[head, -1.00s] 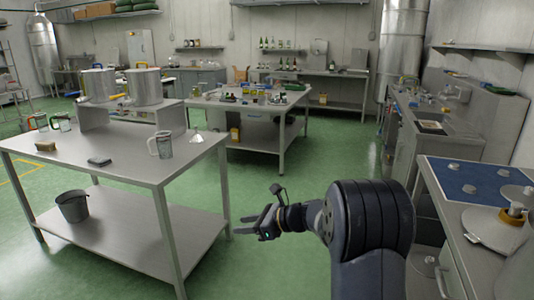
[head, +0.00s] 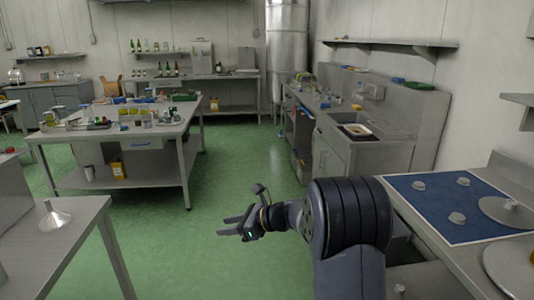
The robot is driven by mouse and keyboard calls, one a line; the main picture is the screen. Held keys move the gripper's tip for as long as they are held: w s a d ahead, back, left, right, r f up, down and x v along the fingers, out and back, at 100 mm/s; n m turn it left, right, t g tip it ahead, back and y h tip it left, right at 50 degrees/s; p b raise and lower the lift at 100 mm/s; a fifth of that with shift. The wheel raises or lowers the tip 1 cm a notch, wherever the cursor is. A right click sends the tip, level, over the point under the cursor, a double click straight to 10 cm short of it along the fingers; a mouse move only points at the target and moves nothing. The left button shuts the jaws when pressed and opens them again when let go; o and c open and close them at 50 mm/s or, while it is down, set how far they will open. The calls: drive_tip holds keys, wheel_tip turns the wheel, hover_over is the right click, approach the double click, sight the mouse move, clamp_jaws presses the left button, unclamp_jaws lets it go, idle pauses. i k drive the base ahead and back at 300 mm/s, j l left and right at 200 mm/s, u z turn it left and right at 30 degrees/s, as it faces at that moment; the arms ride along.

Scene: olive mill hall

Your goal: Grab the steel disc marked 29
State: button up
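Several small grey metal pieces lie on a blue mat (head: 434,228) on the bench at the right of the head view. One (head: 419,185) is near the back left, one (head: 463,181) near the back right, and one (head: 457,217) nearer the middle. A larger round plate with a knob (head: 505,210) overlaps the mat's right side. No number is readable on any of them, so I cannot tell which is marked 29. My gripper (head: 226,226) is over the green floor, left of this bench, with its fingers apart and nothing between them.
Another large round plate (head: 512,268) lies at the bench's front right. A sink counter (head: 362,143) stands behind along the wall. A steel table (head: 70,225) with a funnel (head: 53,216) is at the left. A cluttered worktable (head: 150,130) stands further back. The floor between is clear.

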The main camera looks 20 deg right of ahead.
sight(508, 212)
drive_tip(key=i+l+z, duration=0.1)
drive_tip(key=i+z, duration=0.5)
drive_tip(key=z, duration=0.2)
drive_tip(key=i+j+z, duration=0.1)
drive_tip(key=i+z, duration=0.25)
drive_tip(key=i+j+z, duration=0.2)
drive_tip(key=z, duration=0.2)
drive_tip(key=i+z, duration=0.15)
drive_tip(key=z, duration=0.3)
drive_tip(key=i+z, duration=0.2)
drive_tip(key=z, duration=0.25)
drive_tip(key=i+z, duration=0.2)
drive_tip(key=z, duration=0.25)
drive_tip(key=i+j+z, duration=0.15)
drive_tip(key=z, duration=0.3)
